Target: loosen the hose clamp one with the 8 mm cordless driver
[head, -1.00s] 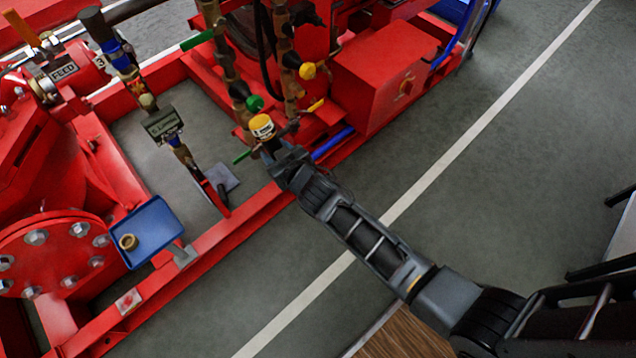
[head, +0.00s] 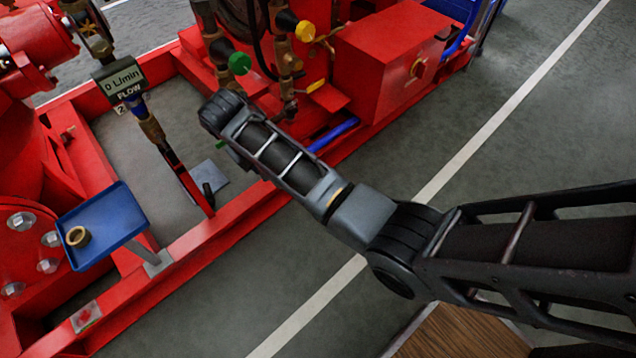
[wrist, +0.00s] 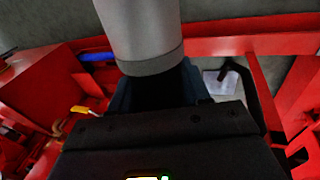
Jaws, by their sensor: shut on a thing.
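In the wrist view my gripper (wrist: 160,92) is shut on a grey cylindrical body (wrist: 142,32), which looks like the cordless driver. Its size marking and its tip cannot be read or seen. In the head view my own arm hides the gripper and the held tool, near the pipework. I cannot make out hose clamp one in either view.
A flow meter (head: 120,78) on a pipe stands left of my arm. A blue tray (head: 105,225) with a brass ring (head: 77,237) sits at the lower left. A red box (head: 388,55) and valves with a green knob (head: 239,63) and yellow knob (head: 304,31) are behind the arm. Grey floor is open at right.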

